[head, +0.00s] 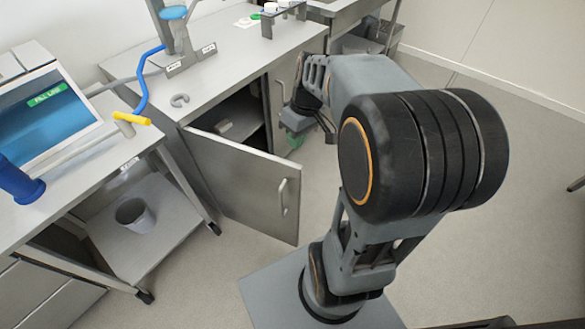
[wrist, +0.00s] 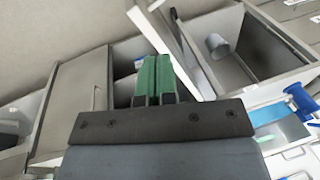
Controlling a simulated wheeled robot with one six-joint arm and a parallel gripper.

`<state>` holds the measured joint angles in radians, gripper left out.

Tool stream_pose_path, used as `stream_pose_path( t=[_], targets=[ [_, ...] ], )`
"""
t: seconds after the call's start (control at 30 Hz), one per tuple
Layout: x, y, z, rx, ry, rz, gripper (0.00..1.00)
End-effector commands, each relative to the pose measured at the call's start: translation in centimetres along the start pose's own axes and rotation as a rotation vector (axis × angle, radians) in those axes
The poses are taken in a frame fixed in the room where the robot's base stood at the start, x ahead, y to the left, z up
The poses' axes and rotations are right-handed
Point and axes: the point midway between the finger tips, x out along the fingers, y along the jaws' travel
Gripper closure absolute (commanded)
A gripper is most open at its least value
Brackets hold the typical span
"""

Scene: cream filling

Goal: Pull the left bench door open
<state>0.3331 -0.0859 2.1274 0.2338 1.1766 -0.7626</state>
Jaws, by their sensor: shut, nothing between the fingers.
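The left bench door (head: 240,180) is a grey metal panel. It stands swung out wide from the bench front, with its bar handle (head: 283,197) on the face turned to the head camera. The cabinet opening (head: 237,120) behind it shows a dark inside. My gripper (head: 296,141) is in front of the bench, to the right of the door and apart from its handle. In the wrist view its green fingers (wrist: 154,78) are together and empty. A pale panel edge, seemingly the open door (wrist: 178,45), runs just right of the fingers.
A side table with a screen (head: 45,110) stands left of the door, with a grey bucket (head: 135,214) on its lower shelf. A closed door with a handle (wrist: 97,97) shows left in the wrist view. Open floor (head: 480,200) lies to the right.

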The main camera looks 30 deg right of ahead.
Motion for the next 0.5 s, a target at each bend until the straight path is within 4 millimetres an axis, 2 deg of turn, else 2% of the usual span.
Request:
stream_pose_path(
  t=[0.03, 0.2, 0.33, 0.5],
  targets=[
    [1.1, 2.3, -0.4, -0.043, -0.004, -0.063, 1.0],
    [2.5, 7.9, -1.2, -0.243, 0.062, -0.238, 1.0],
    [3.3, 11.1, -1.2, -0.357, 0.137, -0.318, 1.0],
    [4.1, 13.0, -1.1, -0.44, 0.202, -0.362, 1.0]
  ],
)
